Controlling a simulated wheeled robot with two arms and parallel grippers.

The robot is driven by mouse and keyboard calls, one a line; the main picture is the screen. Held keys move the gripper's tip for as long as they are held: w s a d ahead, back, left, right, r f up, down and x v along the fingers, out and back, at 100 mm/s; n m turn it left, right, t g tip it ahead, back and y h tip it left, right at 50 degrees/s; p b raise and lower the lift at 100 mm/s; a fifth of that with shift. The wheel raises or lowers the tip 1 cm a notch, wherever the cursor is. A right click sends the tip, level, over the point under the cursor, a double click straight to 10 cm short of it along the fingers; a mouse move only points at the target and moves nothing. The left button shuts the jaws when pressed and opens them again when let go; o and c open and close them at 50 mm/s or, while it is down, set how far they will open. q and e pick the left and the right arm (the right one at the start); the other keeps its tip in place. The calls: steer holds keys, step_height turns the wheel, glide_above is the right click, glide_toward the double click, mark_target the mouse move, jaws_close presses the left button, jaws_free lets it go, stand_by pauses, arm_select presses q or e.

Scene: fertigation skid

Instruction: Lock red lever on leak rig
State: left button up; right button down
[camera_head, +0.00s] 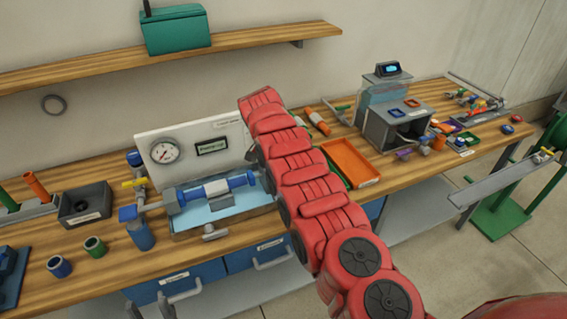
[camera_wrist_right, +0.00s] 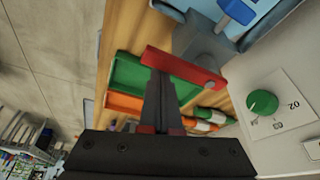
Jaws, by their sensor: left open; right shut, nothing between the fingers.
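The leak rig has a pale panel (camera_head: 182,150) with a round gauge (camera_head: 164,151) and a display, above blue pipework (camera_head: 238,182). In the right wrist view the red lever (camera_wrist_right: 184,66) lies across a grey fitting, with a pivot at its right end. My right gripper (camera_wrist_right: 159,78) is shut and empty; its fingertips are right at the lever's near side, and I cannot tell whether they touch. In the head view my red right arm hides the lever and that gripper. My left gripper (camera_head: 147,309) is open and empty at the bottom edge, low by the bench front.
A green knob (camera_wrist_right: 262,103) sits on the panel close to the right gripper. A green tray (camera_wrist_right: 134,75) and an orange tray (camera_head: 350,163) lie beside the rig. Cups (camera_head: 95,247) stand at the bench's left. A wooden shelf (camera_head: 100,68) hangs above.

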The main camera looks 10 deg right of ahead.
steer(key=shift+a+f, duration=0.1)
step_height(320, 180, up, 10)
steer(key=p, duration=0.3)
steer(key=shift+d+f, duration=0.25)
steer(key=shift+d, duration=0.15)
